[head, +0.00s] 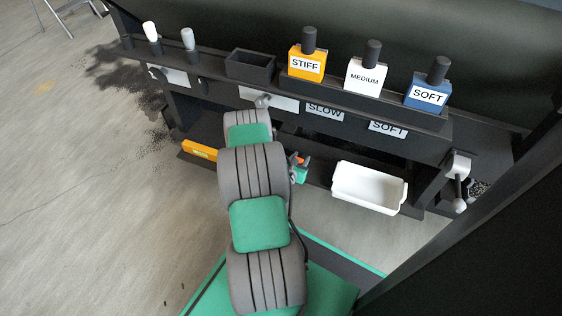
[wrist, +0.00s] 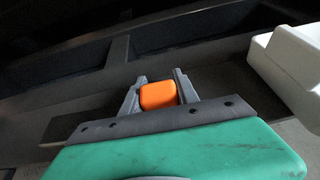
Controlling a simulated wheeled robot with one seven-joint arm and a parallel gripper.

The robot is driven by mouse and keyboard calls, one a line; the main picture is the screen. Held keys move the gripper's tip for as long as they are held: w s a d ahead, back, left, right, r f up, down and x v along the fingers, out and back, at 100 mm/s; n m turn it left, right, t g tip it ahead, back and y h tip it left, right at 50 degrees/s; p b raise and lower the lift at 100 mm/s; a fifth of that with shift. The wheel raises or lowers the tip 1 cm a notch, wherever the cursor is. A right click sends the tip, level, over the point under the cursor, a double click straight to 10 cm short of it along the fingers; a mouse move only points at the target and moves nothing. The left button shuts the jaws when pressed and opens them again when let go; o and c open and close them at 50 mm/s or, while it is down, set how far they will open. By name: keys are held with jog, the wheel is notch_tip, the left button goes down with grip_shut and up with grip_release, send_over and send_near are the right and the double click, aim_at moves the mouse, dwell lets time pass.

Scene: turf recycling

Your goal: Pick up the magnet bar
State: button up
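An orange block-like piece (wrist: 158,95) shows in the wrist view between the two grey fingers of my gripper (wrist: 160,84). It may be the end of the magnet bar; the rest of any bar is hidden. It fills most of the gap, with a finger close on each side; I cannot tell whether they press on it. In the head view my gripper (head: 300,168) is low at the lower shelf, left of the white tub, partly behind my arm, with a small orange spot at it.
A white tub (head: 369,187) stands close right of my gripper and shows in the wrist view (wrist: 290,62). An orange box (head: 200,149) lies on the lower shelf at left. STIFF (head: 306,64), MEDIUM (head: 366,76) and SOFT (head: 428,93) blocks stand above, beside an empty black bin (head: 250,68).

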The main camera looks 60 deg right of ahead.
grip_shut()
jog(key=shift+r, duration=0.1)
dwell(0.8)
